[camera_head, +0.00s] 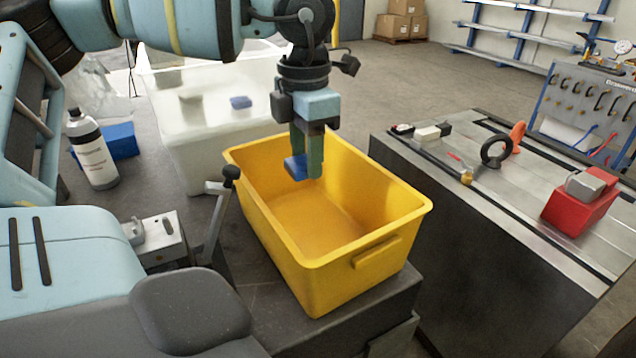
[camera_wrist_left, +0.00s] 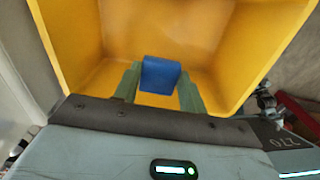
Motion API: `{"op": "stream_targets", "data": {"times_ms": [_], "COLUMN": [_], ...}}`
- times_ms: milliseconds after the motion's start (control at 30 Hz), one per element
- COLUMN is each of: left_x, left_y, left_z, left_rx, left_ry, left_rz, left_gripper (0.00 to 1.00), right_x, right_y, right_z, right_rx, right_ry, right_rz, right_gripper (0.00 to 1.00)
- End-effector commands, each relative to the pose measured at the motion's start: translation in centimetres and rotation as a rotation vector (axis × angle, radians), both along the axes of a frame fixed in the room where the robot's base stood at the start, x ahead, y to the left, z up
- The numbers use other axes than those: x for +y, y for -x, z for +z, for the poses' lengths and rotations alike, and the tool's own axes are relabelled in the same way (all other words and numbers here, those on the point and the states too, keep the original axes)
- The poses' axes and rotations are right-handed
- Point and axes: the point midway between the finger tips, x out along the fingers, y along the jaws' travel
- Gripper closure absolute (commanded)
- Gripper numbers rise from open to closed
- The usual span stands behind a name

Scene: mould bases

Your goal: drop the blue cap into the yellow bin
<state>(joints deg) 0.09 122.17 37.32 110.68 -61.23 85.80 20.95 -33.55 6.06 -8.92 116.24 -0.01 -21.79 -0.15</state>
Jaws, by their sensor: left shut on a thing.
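The yellow bin (camera_head: 402,222) stands open in the middle of the head view, and its inside fills much of the left wrist view (camera_wrist_left: 85,50). My left gripper (camera_head: 308,172) is over the bin, pointing down, with its fingertips at about rim height toward the far left part. It is shut on the blue cap (camera_head: 295,167), which shows between the two fingers in the left wrist view (camera_wrist_left: 160,75). The bin floor that shows is empty. My right gripper is not in view.
A white bin (camera_head: 185,150) with a blue piece (camera_head: 240,102) stands behind the yellow bin. A metal-topped workbench (camera_head: 480,195) with a red block (camera_head: 580,205) and a black ring (camera_head: 496,151) is at the right.

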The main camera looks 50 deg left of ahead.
Motion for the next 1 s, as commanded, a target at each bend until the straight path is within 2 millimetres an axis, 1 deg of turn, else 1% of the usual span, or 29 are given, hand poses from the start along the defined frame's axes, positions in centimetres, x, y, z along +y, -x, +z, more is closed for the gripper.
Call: {"op": "stream_targets", "data": {"times_ms": [33, 100, 400, 433, 600, 633, 867, 1000], "left_x": [-0.02, -0.03, -0.02, -0.02, -0.02, -0.01, -0.01, 0.00], "left_y": [0.01, 0.02, 0.02, 0.02, 0.02, 0.01, 0.01, -0.04], "left_z": [-0.74, -1.11, -1.22, -1.22, -1.21, -1.21, -1.19, -0.42], "left_rx": [0.002, 0.002, -0.002, -0.002, -0.002, -0.002, -0.001, -0.004], "left_ry": [0.001, 0.001, 0.001, 0.001, 0.001, 0.001, 0.000, 0.000], "left_rz": [-0.001, -0.001, 0.000, 0.000, 0.000, 0.000, 0.000, 0.001], "left_gripper": [0.80, 0.80, 0.80, 0.58, 0.35, 0.34, 0.34, 0.34], "right_x": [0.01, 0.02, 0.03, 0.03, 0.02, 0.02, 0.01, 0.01], "right_y": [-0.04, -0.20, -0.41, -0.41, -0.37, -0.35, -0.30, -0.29], "right_z": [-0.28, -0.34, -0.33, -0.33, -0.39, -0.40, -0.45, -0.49], "right_rx": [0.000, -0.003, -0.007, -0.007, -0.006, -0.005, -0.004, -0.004], "right_ry": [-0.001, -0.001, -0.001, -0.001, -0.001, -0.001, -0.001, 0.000], "right_rz": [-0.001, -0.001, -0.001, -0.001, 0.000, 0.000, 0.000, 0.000], "right_gripper": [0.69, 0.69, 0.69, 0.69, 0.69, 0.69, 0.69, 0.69]}}
